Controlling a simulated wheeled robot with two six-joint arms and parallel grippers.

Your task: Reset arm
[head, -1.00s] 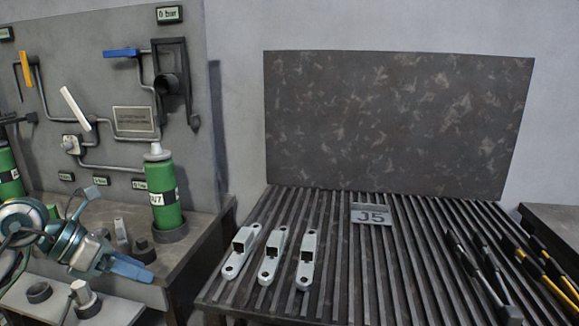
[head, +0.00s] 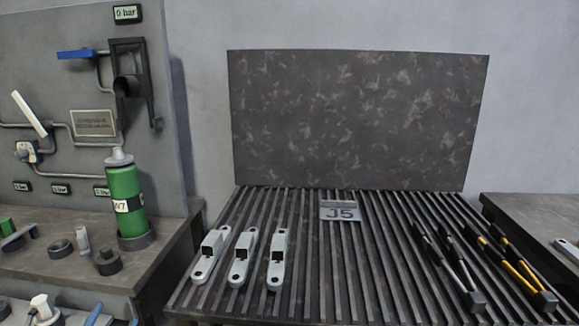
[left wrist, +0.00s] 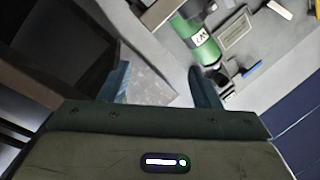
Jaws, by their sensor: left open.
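My left gripper (head: 110,319) shows only in part at the bottom left edge of the head view, with a blue finger visible. In the left wrist view its two blue fingers (left wrist: 158,78) are apart, with nothing between them. My right gripper is in neither view. Three galvanized brackets, a left one (head: 208,258), a middle one (head: 243,260) and a right one (head: 277,262), lie side by side on the slatted table (head: 345,285), to the right of my left gripper and apart from it.
A J5 sign (head: 340,211) and black and yellow tools (head: 515,268) are on the slatted table. Its middle is clear.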

